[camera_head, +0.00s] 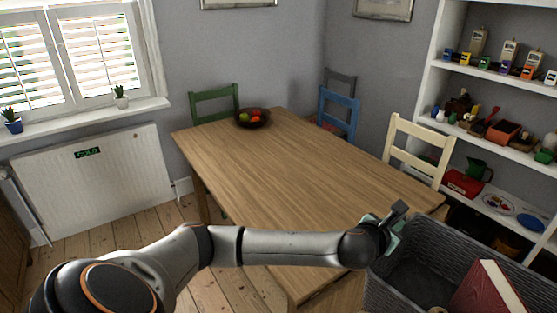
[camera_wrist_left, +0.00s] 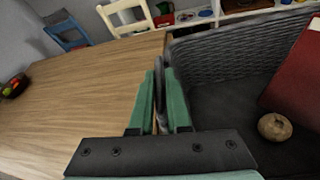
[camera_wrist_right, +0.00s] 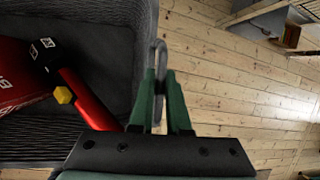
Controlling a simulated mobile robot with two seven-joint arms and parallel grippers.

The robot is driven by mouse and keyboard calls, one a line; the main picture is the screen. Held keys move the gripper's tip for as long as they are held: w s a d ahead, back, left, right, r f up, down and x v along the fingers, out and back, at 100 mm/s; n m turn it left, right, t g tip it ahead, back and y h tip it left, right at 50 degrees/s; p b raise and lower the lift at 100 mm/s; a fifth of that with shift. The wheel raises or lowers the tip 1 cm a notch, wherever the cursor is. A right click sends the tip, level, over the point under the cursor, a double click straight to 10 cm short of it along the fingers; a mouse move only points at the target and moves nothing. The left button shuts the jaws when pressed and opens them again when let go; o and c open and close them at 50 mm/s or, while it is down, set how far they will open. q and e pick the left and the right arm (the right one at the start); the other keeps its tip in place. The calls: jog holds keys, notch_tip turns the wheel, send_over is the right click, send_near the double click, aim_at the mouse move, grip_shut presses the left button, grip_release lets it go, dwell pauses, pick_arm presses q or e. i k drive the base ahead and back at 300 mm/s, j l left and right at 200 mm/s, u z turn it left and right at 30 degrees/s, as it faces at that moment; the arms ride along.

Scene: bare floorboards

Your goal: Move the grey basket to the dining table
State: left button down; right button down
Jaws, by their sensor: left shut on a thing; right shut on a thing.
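The grey basket (camera_head: 455,245) is woven, at the lower right of the head view, beside or over the near right end of the wooden dining table (camera_head: 280,160). I cannot tell whether it touches the table. My left gripper (camera_head: 392,222) is shut on the basket's left end; the left wrist view shows its green fingers (camera_wrist_left: 160,85) closed at the basket wall (camera_wrist_left: 240,55). My right gripper (camera_wrist_right: 160,75) is shut on a grey handle at the basket's other end, outside the head view. A red book (camera_head: 488,290), a round brown item (camera_wrist_left: 274,127) and a red tube (camera_wrist_right: 88,98) lie inside.
A bowl of fruit (camera_head: 252,118) stands at the table's far end; most of the tabletop is clear. Green (camera_head: 214,92), blue (camera_head: 340,112) and cream (camera_head: 420,142) chairs surround it. Loaded shelves (camera_head: 490,75) stand at the right. Bare floorboards (camera_wrist_right: 230,75) lie beyond my right gripper.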

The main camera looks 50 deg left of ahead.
aim_at(287, 162)
jog(key=k+j, duration=0.1)
jog(key=j, duration=0.75)
jog(key=k+j+u, duration=0.1)
jog(key=j, duration=0.7)
jog(key=i+j, duration=0.1)
jog(key=j, duration=0.75)
jog(key=i+j, duration=0.15)
jog(key=j, duration=0.25)
jog(key=j+u, duration=0.1)
jog(key=j, duration=0.35)
jog(key=i, duration=0.05)
